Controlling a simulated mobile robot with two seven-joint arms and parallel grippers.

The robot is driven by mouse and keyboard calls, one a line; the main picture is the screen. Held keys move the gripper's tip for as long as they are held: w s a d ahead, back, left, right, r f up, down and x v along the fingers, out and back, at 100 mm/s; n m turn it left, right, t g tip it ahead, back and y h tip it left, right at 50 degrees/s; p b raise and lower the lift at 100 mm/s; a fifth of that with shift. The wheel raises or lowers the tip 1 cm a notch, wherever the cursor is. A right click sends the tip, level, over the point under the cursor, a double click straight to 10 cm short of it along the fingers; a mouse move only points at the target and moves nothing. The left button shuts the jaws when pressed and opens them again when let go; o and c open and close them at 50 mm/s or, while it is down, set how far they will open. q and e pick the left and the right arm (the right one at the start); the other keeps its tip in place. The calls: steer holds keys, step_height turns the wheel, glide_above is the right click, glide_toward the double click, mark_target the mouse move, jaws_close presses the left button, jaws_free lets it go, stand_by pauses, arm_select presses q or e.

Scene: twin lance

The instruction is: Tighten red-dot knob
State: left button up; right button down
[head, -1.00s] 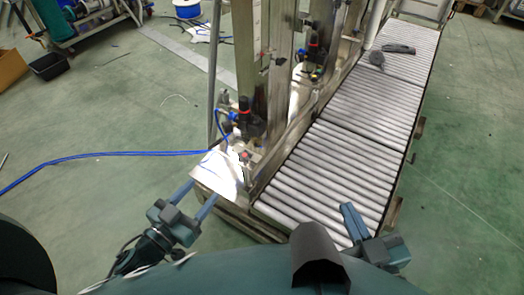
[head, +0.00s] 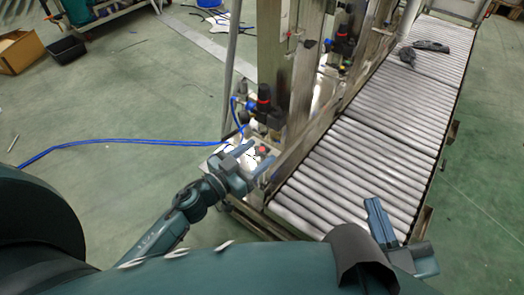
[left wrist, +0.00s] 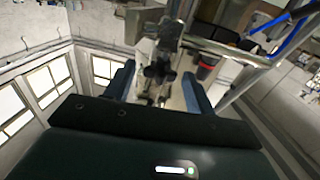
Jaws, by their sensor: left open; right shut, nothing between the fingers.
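A second red-topped black fitting (head: 344,27) sits further back. A small red part (head: 264,150) lies low, by the left gripper's tips; I cannot tell which one is the red-dot knob. My left gripper (head: 262,152) is open and empty, below the near fitting and over the metal plate. In the left wrist view its fingers (left wrist: 158,71) spread around a dark, blurred fitting, with a red-and-black part (left wrist: 207,66) beyond the right finger. My right gripper (head: 375,203) is shut and empty over the rollers' near end.
A roller conveyor (head: 375,140) runs back along the machine's right side. A dark tool (head: 430,46) lies on its far part. A blue hose (head: 120,142) crosses the floor to the machine. Steel posts (head: 270,45) rise behind the near fitting.

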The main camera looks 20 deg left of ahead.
arm_select(q)
steer(key=shift+x, duration=1.2)
steer(key=shift+c, duration=0.5)
steer(key=c, duration=0.9)
